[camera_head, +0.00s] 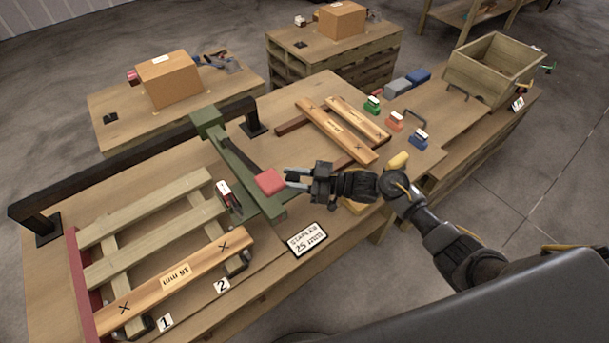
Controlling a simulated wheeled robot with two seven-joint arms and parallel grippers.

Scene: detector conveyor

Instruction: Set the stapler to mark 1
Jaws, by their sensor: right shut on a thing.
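A green beam (245,158) runs from the dark rail (130,158) at the back toward the front of the table. A small red, white and dark device, which looks like the stapler (228,194), is on the beam's left side. A red block (269,181) sits on the beam near its front end. My right gripper (290,178) comes in from the right and is shut on the red block. Mark 1 (165,322) and mark 2 (222,286) are white labels on the front edge. The beam stands to the right of mark 2. My left gripper is not in view.
Loose boards (337,130) and several coloured blocks (395,121) lie to the right, beside a wooden crate (490,70).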

